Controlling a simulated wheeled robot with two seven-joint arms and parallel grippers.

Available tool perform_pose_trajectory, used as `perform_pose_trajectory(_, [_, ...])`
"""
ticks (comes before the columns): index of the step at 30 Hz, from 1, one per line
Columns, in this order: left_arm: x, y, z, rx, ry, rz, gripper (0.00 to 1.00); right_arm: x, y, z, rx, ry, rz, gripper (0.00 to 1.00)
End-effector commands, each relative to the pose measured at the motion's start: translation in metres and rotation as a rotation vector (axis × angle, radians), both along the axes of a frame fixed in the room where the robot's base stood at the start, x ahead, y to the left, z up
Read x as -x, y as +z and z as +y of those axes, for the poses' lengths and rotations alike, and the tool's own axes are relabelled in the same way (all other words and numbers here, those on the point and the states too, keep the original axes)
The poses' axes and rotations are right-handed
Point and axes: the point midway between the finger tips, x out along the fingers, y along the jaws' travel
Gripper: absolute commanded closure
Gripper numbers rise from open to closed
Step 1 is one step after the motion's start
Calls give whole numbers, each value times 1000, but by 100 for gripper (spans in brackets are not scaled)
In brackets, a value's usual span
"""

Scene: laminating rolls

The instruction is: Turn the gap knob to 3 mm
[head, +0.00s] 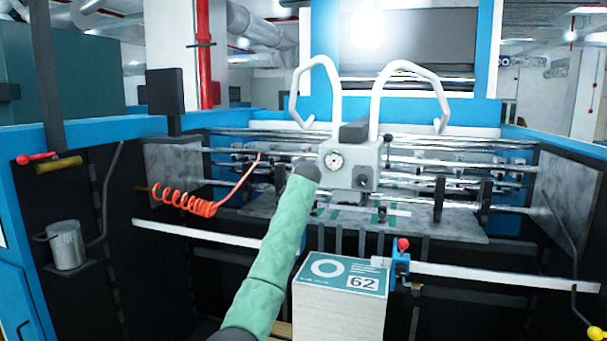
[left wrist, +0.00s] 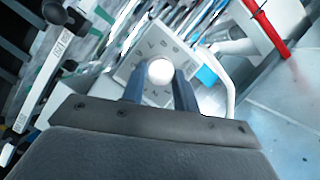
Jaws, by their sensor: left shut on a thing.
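My left gripper (left wrist: 160,75) is shut on a round, pale, shiny knob (left wrist: 160,71) in the left wrist view, with one dark finger on each side. The knob stands on a light plate (left wrist: 143,60) with small dark marks around it. A round white dial (head: 334,160) and a dark round part (head: 361,181) show on the box. My right gripper is not in view.
Two white curved tubes (head: 322,75) rise above the box. Shiny rollers (head: 440,177) cross behind it. A coiled red hose (head: 185,200) hangs at left. A paper stack (head: 338,310) and a blue clamp with red ball (head: 401,262) stand in front, right of my arm.

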Motion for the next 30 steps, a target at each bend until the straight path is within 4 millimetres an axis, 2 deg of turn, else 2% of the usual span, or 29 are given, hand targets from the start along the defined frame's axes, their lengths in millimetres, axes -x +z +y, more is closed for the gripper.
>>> perform_pose_trajectory(6, [0,0,-1,36,-1,13,93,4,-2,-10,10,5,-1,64])
perform_pose_trajectory(18, [0,0,0,41,0,14,93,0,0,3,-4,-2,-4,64])
perform_pose_trajectory(19, [0,0,0,41,0,14,68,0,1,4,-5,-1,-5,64])
perform_pose_trajectory(22, [0,0,0,41,0,14,49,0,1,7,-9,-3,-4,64])
perform_pose_trajectory(30, [0,1,0,41,0,13,48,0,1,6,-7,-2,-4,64])
